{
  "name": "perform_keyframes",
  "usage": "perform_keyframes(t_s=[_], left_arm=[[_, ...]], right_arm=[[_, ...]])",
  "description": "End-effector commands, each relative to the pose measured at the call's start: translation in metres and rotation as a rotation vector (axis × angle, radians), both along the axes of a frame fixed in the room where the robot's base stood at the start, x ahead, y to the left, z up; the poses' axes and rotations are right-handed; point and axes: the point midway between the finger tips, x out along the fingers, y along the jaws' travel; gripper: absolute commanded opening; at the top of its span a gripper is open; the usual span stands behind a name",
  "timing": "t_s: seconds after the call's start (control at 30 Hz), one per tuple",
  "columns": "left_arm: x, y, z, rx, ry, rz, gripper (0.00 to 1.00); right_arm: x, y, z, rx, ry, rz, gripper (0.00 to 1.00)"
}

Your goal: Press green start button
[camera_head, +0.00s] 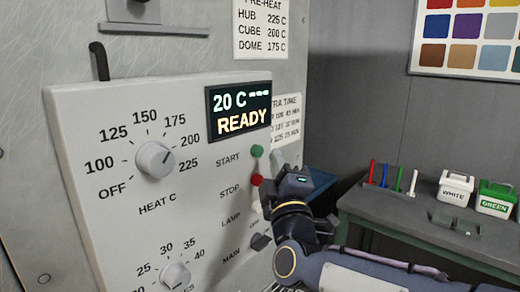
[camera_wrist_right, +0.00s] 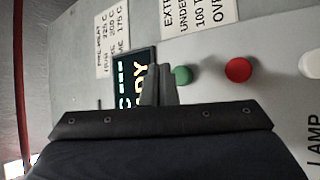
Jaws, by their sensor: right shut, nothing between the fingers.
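The green start button (camera_head: 257,151) sits on the pale control panel (camera_head: 95,225), beside the word START and just below the display (camera_head: 240,110), which reads 20 C and READY. My right gripper (camera_head: 279,160) is shut and empty, to the right of the green button and slightly lower in the head view. In the right wrist view the closed fingertips (camera_wrist_right: 162,72) lie just left of the green button (camera_wrist_right: 182,75), overlapping the display's edge. I cannot tell whether they touch the panel. My left gripper is out of view.
The red stop button (camera_head: 256,180) is just below the green one, close to my right gripper. A heat dial (camera_head: 155,158) and a lower dial (camera_head: 174,276) stick out at left. A bench (camera_head: 390,205) with white and green tubs (camera_head: 495,199) stands at right.

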Motion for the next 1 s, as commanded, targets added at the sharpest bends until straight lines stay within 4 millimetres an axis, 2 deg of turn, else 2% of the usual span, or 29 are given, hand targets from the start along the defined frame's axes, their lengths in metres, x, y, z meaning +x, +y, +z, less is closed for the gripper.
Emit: perform_keyframes(t_s=[0.23, 1.0], left_arm=[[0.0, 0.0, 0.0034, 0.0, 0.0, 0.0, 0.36], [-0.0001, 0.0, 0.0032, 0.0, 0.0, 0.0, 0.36]], right_arm=[[0.0072, 0.0099, -0.0004, 0.0, 0.001, 0.0, 0.0], [0.0074, 0.0099, -0.0006, 0.0, 0.0, 0.0, 0.0]])
